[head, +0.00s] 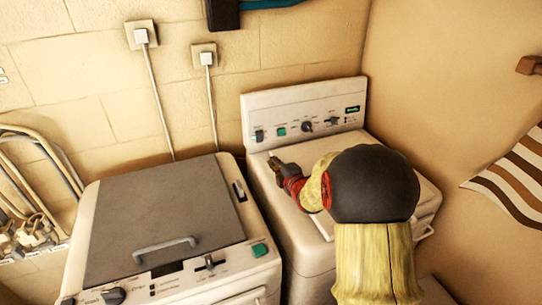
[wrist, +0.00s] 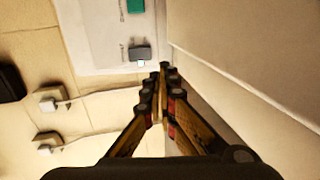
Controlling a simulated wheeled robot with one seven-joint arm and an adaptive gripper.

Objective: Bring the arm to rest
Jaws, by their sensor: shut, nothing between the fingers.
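My gripper (head: 277,164) is over the top of the right-hand white machine (head: 259,187), near its left back part, below the control panel. In the wrist view my gripper (wrist: 163,70) has its two fingers drawn together at the tips, with nothing held between them. My arm reaches in from the bottom of the head view and hides the middle and right of the machine's top. I cannot tell whether the fingertips touch the machine.
The control panel (head: 306,115) rises behind my gripper. A second machine with a grey lid (head: 160,210) stands to the left. Two plugs (head: 141,36) with cords are on the tiled wall. A striped cloth (head: 515,175) hangs at right. Pipes (head: 40,165) are at far left.

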